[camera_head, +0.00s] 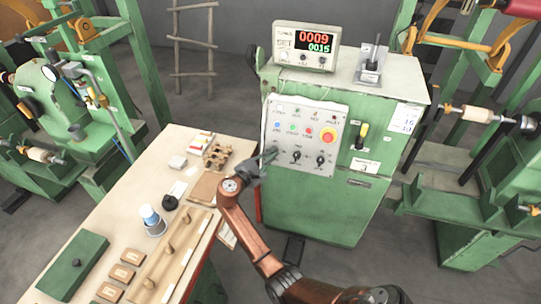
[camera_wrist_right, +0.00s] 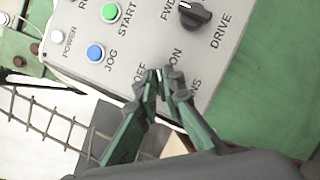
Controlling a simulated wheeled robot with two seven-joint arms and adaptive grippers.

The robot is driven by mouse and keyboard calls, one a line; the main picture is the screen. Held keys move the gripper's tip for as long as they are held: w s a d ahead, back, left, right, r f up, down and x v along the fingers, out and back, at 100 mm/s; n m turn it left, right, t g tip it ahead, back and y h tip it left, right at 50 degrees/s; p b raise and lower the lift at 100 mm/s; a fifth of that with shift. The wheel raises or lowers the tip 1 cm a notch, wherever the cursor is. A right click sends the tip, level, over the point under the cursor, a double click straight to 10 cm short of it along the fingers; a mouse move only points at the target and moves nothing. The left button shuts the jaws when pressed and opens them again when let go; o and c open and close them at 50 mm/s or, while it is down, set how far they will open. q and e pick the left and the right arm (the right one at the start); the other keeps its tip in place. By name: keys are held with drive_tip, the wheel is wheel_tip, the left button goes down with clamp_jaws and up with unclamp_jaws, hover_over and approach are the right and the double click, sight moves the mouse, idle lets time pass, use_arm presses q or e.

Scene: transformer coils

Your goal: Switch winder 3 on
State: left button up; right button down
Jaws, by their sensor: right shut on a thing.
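The grey control panel (camera_head: 303,130) is on the front of the green winder cabinet (camera_head: 325,200). It has a red emergency button (camera_head: 328,135) on a yellow collar, coloured buttons and dark rotary knobs. My right gripper (camera_head: 270,154) is at the panel's lower left corner. In the right wrist view its green fingers (camera_wrist_right: 162,75) are shut on the mains switch between the OFF and ON labels. The fingers hide most of that switch, so its position cannot be told. The DRIVE knob (camera_wrist_right: 194,14), green START button (camera_wrist_right: 111,13) and blue JOG button (camera_wrist_right: 95,53) show beside it. My left gripper is out of view.
A counter (camera_head: 306,46) with lit red and green digits stands on the cabinet. A workbench (camera_head: 110,200) with a green box (camera_head: 73,267), a cup (camera_head: 152,221) and wooden parts is at left. Other green winders (camera_head: 492,160) flank the cabinet.

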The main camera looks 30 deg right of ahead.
drive_tip(key=m+g, duration=0.1)
drive_tip(key=m, duration=0.3)
drive_tip(key=shift+y, duration=0.3)
drive_tip(key=shift+s+f+m+g+y+p, duration=0.1)
drive_tip(key=shift+m+g+y+p, duration=0.2)
drive_tip(key=shift+m, duration=0.65)
drive_tip(key=shift+f+m+g+y+p, duration=0.15)
drive_tip(key=shift+m+g, duration=0.25)
drive_tip(key=shift+m, duration=0.55)
drive_tip(key=c, duration=2.1)
unclamp_jaws()
drive_tip(key=shift+r, duration=0.1)
drive_tip(key=v, duration=1.2)
drive_tip(key=shift+r, duration=0.2)
